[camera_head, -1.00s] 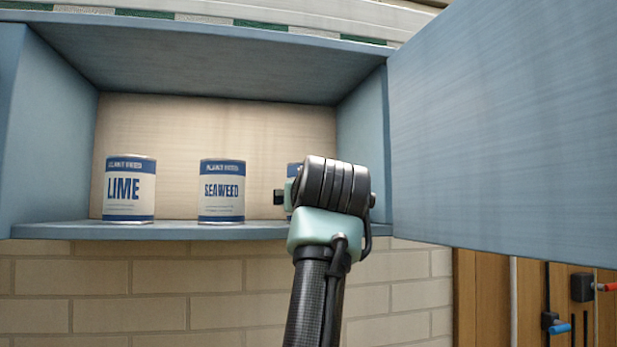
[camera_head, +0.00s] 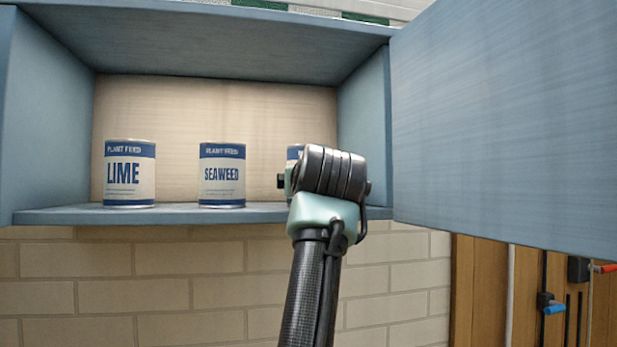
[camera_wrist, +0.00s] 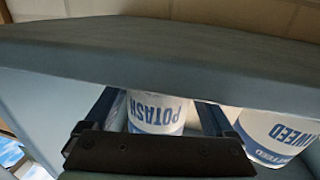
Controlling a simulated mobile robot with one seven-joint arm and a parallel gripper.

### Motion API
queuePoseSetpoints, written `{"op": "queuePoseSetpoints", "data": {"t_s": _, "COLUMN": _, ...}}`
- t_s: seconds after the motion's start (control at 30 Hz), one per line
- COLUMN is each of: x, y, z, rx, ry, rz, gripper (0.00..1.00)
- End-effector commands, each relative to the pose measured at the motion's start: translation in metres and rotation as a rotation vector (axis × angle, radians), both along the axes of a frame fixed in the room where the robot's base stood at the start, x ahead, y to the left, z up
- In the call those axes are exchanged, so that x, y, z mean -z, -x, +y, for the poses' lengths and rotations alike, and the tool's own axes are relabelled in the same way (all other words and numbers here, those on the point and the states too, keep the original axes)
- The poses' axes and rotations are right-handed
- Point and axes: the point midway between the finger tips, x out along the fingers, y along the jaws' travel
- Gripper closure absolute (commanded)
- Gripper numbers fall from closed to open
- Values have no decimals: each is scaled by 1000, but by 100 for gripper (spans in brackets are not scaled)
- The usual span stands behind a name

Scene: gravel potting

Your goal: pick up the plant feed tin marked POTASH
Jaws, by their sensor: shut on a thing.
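The POTASH tin (camera_wrist: 158,112) is white with blue lettering and shows upside down in the wrist view, between the two fingers of my gripper (camera_wrist: 165,118). My gripper is shut on it. In the head view only a small blue and white part of this tin (camera_head: 294,153) shows behind my wrist, at the right of the cabinet. My fingers are hidden there. I cannot tell whether the tin still touches the shelf.
The blue cabinet shelf (camera_head: 170,215) also holds the LIME tin (camera_head: 130,175) at left and the SEAWEED tin (camera_head: 222,176) in the middle, beside the POTASH tin. The cabinet door (camera_head: 505,120) stands open at right. The cabinet's side wall (camera_head: 365,140) is close to my wrist.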

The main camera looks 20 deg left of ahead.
Motion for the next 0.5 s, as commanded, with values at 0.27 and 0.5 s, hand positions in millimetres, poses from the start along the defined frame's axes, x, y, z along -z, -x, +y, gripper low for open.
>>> {"op": "queuePoseSetpoints", "data": {"t_s": 0.27, "x": -4, "y": 1, "z": -1, "rx": 0, "ry": -3, "rz": -5, "gripper": 94}}
{"op": "queuePoseSetpoints", "data": {"t_s": 0.5, "x": -19, "y": 1, "z": -1, "rx": 1, "ry": -2, "rz": -7, "gripper": 94}}
